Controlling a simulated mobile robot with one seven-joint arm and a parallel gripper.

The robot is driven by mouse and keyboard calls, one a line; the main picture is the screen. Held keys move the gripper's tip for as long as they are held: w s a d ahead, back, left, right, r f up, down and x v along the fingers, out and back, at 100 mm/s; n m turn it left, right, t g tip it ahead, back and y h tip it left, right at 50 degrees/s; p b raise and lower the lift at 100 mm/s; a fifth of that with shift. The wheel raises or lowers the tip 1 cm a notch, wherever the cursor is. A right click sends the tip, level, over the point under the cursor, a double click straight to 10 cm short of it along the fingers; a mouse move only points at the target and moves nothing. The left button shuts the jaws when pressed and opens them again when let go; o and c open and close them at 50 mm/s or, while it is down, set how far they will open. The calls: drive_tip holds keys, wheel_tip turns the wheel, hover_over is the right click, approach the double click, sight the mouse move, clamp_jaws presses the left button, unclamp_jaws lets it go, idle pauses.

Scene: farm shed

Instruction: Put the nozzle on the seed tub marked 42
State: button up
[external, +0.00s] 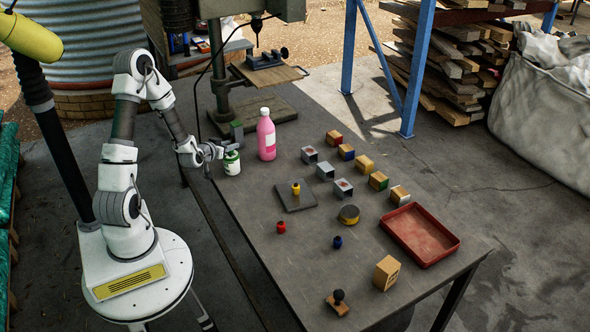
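Small nozzle-like pieces stand on the grey table: a yellow one (296,188) on a dark square plate (293,199), a red one (281,227) and a dark blue one (338,242). I cannot tell for sure which is the nozzle. Several small block-like containers stand behind them, such as a silver one (343,188) and a yellowish one (364,164). No number 42 is legible, so I cannot tell the seed tub. My gripper (219,151) is at the table's left side, right by a white and green can (232,163); its fingers are too small to read.
A pink bottle (266,139) stands just right of my gripper, with a drill press (220,70) behind.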

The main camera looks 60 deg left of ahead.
drive_tip(key=o, duration=0.4)
drive_tip(key=shift+o, duration=0.2)
drive_tip(key=shift+r, duration=0.1)
drive_tip(key=shift+r+p, duration=0.2)
drive_tip(key=shift+p, duration=0.2)
drive_tip(key=v, duration=0.3)
drive_tip(key=p, duration=0.2)
drive_tip(key=shift+r+p, duration=0.15)
drive_tip(key=shift+p, duration=0.25)
drive_tip(key=shift+f+p+v, duration=0.1)
drive_tip(key=shift+p+v, duration=1)
drive_tip(key=shift+p, duration=1.2)
drive_tip(key=shift+f+p+v, duration=0.15)
drive_tip(key=shift+p+v, duration=0.95)
drive_tip(key=shift+p, duration=1.15)
